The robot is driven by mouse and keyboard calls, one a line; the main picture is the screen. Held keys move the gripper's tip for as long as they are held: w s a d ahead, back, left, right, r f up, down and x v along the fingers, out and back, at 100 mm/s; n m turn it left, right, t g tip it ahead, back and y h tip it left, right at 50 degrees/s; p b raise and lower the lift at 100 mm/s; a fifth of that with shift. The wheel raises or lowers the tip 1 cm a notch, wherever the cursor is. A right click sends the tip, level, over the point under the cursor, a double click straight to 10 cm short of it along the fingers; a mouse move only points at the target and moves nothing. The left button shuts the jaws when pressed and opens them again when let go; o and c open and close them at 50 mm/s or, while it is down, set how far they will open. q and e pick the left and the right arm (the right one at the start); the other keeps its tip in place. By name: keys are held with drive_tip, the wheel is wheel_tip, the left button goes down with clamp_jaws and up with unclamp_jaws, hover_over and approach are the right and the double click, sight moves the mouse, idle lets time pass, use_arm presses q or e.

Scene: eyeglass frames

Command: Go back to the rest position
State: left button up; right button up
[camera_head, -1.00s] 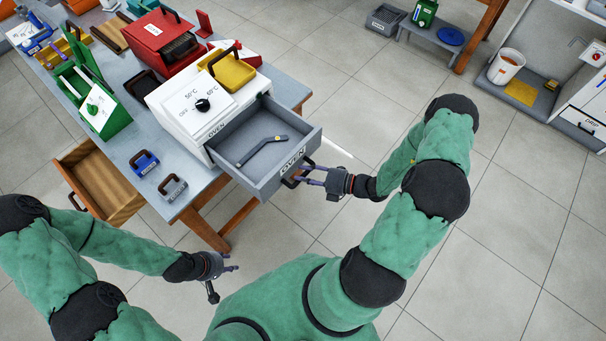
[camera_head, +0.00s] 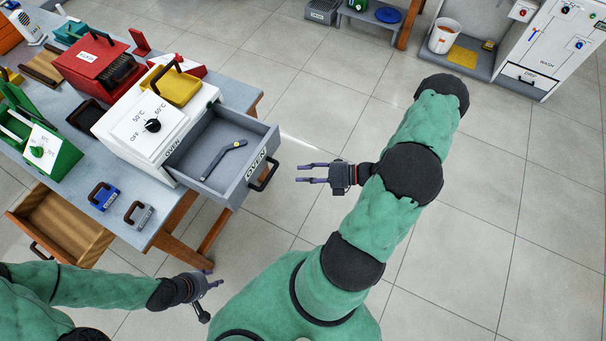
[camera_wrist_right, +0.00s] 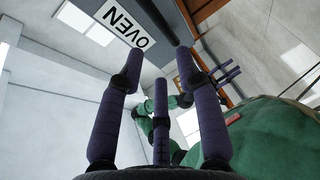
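My right gripper (camera_head: 313,173) is open and empty in the head view, apart from and to the right of the oven drawer handle (camera_head: 265,174). Its spread fingers also show in the right wrist view (camera_wrist_right: 160,75), with the OVEN label beyond them. My left gripper (camera_head: 208,290) hangs low at the front left, beside the table, with its fingers apart and nothing between them. The white oven (camera_head: 150,125) stands on the table with its grey drawer (camera_head: 205,165) pulled out. A dark bent eyeglass temple piece (camera_head: 225,158) lies in the drawer.
The table (camera_head: 150,232) also bears a red box (camera_head: 90,65), a yellow tray (camera_head: 178,88), a green unit (camera_head: 50,155), and blue (camera_head: 104,197) and grey (camera_head: 139,214) handled pieces. A wooden drawer (camera_head: 65,225) sticks out at its front.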

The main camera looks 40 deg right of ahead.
idle(0.3)
drive_tip(key=s+a+f+n+g+h, duration=0.1)
drive_tip(key=s+a+f+n+g, duration=0.35)
drive_tip(key=n, duration=0.45)
drive_tip(key=s+a+f+n+g+h, duration=0.1)
drive_tip(key=a+f+n+g, duration=0.2)
drive_tip(key=a+n+g, duration=0.35)
drive_tip(key=s+a+f+n+g+h, duration=0.1)
drive_tip(key=s+a+f+n+g, duration=0.2)
drive_tip(key=a+n, duration=0.5)
drive_tip(key=w+a+f+n+t+h, duration=0.1)
drive_tip(key=w+a+n+h, duration=0.1)
drive_tip(key=n, duration=0.8)
drive_tip(key=w+a+f+n+t+h, duration=0.1)
drive_tip(key=w+n, duration=0.3)
drive_tip(key=n, duration=0.6)
drive_tip(key=shift+w+a+t+h, duration=0.15)
drive_tip(key=shift+a+t+h, duration=0.2)
drive_tip(key=shift+h, duration=0.15)
